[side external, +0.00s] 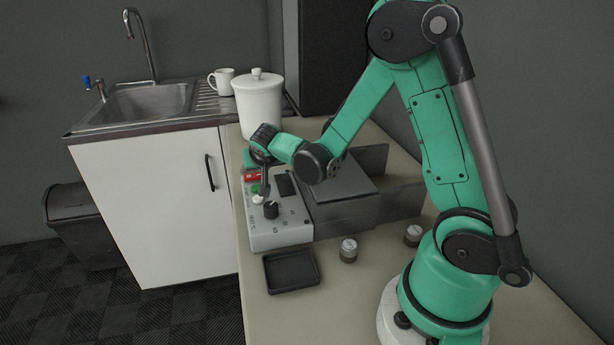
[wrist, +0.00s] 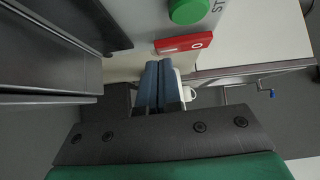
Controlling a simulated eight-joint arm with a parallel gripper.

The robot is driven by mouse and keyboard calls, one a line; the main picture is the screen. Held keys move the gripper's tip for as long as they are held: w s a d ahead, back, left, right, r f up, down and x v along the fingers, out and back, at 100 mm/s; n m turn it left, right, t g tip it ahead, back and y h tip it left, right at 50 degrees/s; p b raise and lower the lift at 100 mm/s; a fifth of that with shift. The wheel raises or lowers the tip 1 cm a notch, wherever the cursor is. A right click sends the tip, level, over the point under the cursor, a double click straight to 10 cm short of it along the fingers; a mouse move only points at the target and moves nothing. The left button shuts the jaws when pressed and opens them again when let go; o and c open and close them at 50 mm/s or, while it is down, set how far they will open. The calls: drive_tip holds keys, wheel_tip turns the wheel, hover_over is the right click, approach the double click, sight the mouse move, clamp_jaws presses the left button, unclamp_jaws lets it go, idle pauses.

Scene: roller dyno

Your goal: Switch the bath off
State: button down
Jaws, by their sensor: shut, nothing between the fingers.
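The bath unit (side external: 278,236) is a pale box with a sloped control panel on the bench, joined to a grey metal body. Its red rocker switch (wrist: 183,43) bears I and O marks and sits at the panel's far end; it also shows in the side view (side external: 252,177). I cannot tell which side of the rocker is pressed in. A green button (wrist: 188,10) is beside it. My gripper (wrist: 159,63) is shut and empty, its fingertips close to the red switch in the wrist view. In the side view my gripper (side external: 265,191) points down over the panel; contact is unclear.
A black knob (side external: 271,210) and a dark display (side external: 287,185) are on the panel. A black tray (side external: 291,271) and a small jar (side external: 348,250) are in front. A white lidded pot (side external: 259,105) stands behind. A sink (side external: 145,103) is at the left.

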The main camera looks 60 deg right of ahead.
drive_tip(key=shift+f, duration=0.3)
drive_tip(key=shift+r, duration=0.15)
drive_tip(key=shift+r, duration=0.7)
drive_tip(key=shift+s+d+r, duration=0.1)
drive_tip(key=shift+r, duration=0.4)
drive_tip(key=r, duration=0.2)
drive_tip(key=s+r, duration=0.1)
drive_tip(key=shift+r, duration=0.35)
drive_tip(key=s+d+v, duration=0.1)
drive_tip(key=v, duration=0.8)
